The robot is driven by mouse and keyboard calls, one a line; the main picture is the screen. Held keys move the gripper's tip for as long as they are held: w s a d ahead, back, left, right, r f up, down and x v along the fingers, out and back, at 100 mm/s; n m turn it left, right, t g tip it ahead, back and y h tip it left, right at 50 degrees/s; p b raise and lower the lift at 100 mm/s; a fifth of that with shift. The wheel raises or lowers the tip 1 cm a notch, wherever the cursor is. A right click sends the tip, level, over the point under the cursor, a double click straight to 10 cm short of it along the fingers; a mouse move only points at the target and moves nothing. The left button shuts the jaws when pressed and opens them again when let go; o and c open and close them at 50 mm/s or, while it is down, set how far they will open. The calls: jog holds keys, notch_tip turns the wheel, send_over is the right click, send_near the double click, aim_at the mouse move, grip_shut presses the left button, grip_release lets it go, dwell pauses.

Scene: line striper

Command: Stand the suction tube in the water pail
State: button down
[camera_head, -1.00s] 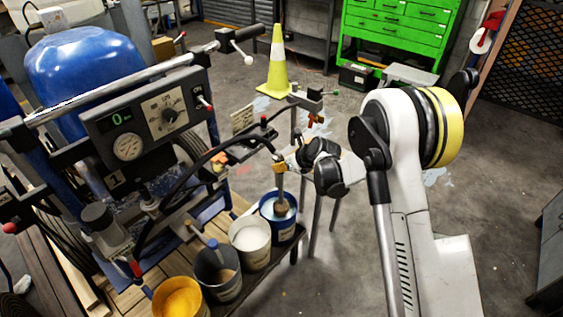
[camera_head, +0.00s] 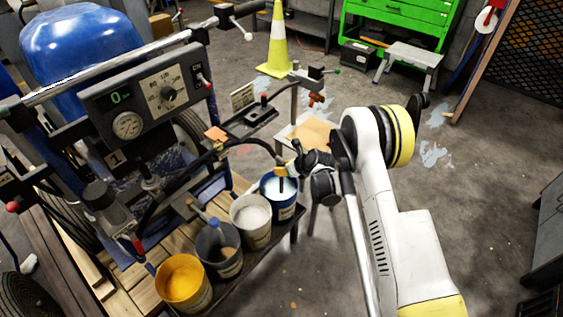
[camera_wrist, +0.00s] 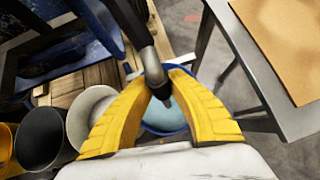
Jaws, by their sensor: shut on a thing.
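The suction tube (camera_wrist: 150,62) is a grey metal pipe with a dark lower end, on a black hose. My gripper (camera_wrist: 160,80) has its yellow fingers shut on it; in the head view my gripper (camera_head: 283,169) is low over the blue water pail (camera_head: 283,212). The dark tube end (camera_head: 282,184) shows below the fingers, within the pail's mouth. In the wrist view the pail (camera_wrist: 166,126) with pale blue water lies behind the fingers. Whether the tube touches the pail's bottom cannot be told.
The striper's control panel (camera_head: 150,95) is at left. A small table bears a brown board (camera_head: 311,133).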

aim_at(282, 178)
jog(key=shift+f, duration=3.05)
jog(key=c, duration=1.3)
grip_release()
jog(key=shift+o, duration=0.2)
jog(key=v, duration=1.2)
jog(key=shift+r, duration=0.15)
